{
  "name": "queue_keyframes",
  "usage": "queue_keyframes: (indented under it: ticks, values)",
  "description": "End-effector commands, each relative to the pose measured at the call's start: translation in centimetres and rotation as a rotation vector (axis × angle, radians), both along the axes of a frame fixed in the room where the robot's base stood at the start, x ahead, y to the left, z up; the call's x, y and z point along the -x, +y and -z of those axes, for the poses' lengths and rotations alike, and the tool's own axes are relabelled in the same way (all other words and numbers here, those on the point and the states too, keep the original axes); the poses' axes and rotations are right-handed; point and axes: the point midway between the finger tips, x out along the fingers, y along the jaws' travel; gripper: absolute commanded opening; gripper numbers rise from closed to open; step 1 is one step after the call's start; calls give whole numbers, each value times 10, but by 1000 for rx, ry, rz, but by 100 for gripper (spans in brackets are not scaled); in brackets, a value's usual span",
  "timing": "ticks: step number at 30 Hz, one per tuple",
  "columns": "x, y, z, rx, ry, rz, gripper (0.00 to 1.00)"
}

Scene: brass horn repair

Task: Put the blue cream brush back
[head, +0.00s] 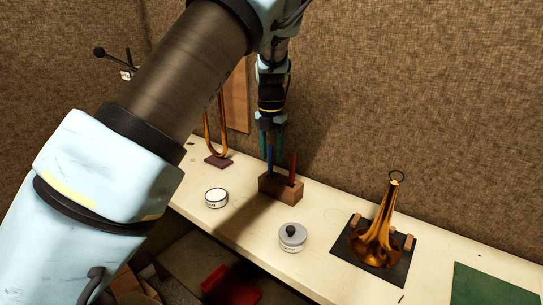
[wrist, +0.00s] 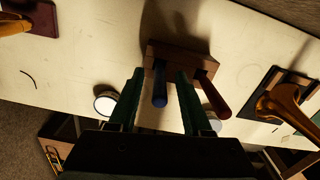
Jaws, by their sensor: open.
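The blue cream brush (head: 270,161) stands upright in the left part of a small wooden block (head: 281,191). In the wrist view the blue brush (wrist: 160,86) shows its end between my fingers. A red-handled brush (head: 292,167) stands in the same block to its right; it also shows in the wrist view (wrist: 215,98). My gripper (head: 271,150) is above the block, pointing down, with its green fingers open on either side of the blue handle. In the wrist view there are gaps between the fingers (wrist: 158,75) and the handle. The lower ends of both brushes are hidden in the block.
A brass bell (head: 375,238) stands on a dark mat at the right. A brass slide (head: 208,130) on a stand is at the left. The wall is close behind.

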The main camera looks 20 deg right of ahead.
Motion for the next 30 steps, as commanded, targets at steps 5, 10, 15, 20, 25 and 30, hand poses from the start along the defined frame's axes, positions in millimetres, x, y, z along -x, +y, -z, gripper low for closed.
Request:
queue_keyframes:
  ticks: [5,10,15,20,25,30]
  values:
    - [0,-1,-32,4,-5,3,49]
    - [0,0,-69,4,-4,2,49]
    - [0,0,-96,2,-3,3,49]
    - [1,1,-109,1,-2,1,49]
    - [1,2,-111,-1,-1,1,49]
    - [-9,27,-105,3,5,68,49]
